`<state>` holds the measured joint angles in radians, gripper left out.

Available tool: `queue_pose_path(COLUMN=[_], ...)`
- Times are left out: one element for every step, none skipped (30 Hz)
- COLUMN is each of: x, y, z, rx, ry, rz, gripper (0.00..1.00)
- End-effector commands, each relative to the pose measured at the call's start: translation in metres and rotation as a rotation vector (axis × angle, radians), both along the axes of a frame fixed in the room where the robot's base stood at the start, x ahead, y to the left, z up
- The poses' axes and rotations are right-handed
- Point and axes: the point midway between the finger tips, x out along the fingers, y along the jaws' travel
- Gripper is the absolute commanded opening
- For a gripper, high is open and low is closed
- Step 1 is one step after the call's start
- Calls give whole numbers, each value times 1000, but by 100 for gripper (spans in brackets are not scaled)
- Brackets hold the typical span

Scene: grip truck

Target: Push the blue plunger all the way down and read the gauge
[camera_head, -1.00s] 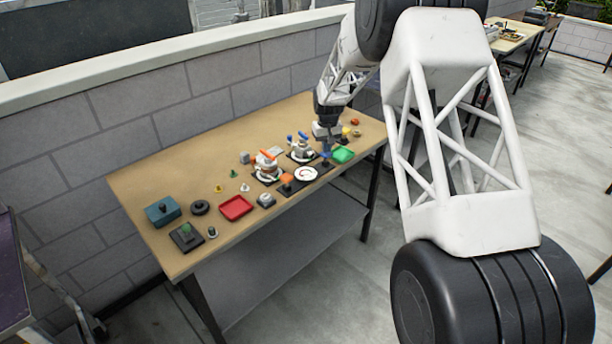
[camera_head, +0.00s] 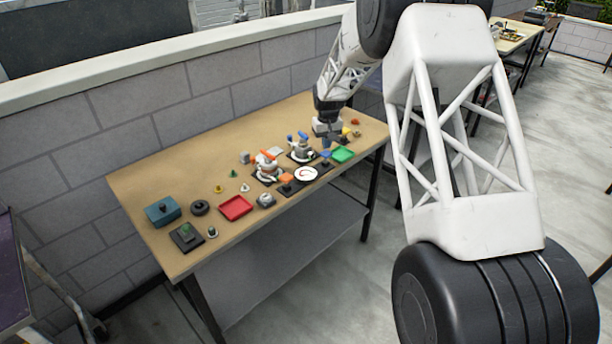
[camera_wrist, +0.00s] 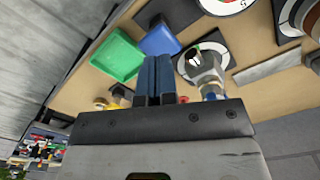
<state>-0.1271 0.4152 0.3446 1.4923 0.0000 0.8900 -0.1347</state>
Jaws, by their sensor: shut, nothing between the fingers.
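The blue plunger (camera_head: 325,154) has a flat square blue top, on a dark plate at the table's front right. It also shows in the wrist view (camera_wrist: 160,37). I cannot tell how far down it sits. The gauge (camera_head: 306,174) is a round white dial with a red arc, left of the plunger; its edge shows at the top of the wrist view (camera_wrist: 225,4). Its reading is too small to make out. My gripper (camera_head: 326,144) is shut and empty, just above the plunger and seemingly apart from it. In the wrist view its fingertips (camera_wrist: 153,58) overlap the plunger's near edge.
A green tray (camera_head: 343,154) lies close right of the plunger. A red tray (camera_head: 236,207) lies farther left. A wall runs behind the table.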

Motion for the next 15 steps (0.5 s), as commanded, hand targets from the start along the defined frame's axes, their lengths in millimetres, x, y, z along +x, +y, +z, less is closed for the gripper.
queue_pose_path(x=[0, 0, 0, 0, 0, 0, 1, 1, 0, 0, 0, 0, 0, 0, 0], y=[0, 0, 0, 0, 0, 0, 0, 0, 0, 0, 0, 0, 0, 0, 0], z=[2, 4, 6, 7, 9, 12, 14, 17, 19, 22, 24, 27, 29, 31, 34], rx=[0, 0, 0, 0, 1, 1, 1, 1, 1, 1, 1, 1, 1, 1, 1], ry=[-1, -1, -1, -1, -2, -2, -2, -2, -2, -2, -2, -2, -2, -2, -2], rz=[0, 0, 0, 0, 0, 0, 0, 0, 0, 0, 0, 0, 0, 0, 0], gripper=[0, 0, 0, 0, 0, 0, 0, 0, 0, 0, 0, 0, 0, 0, 0])
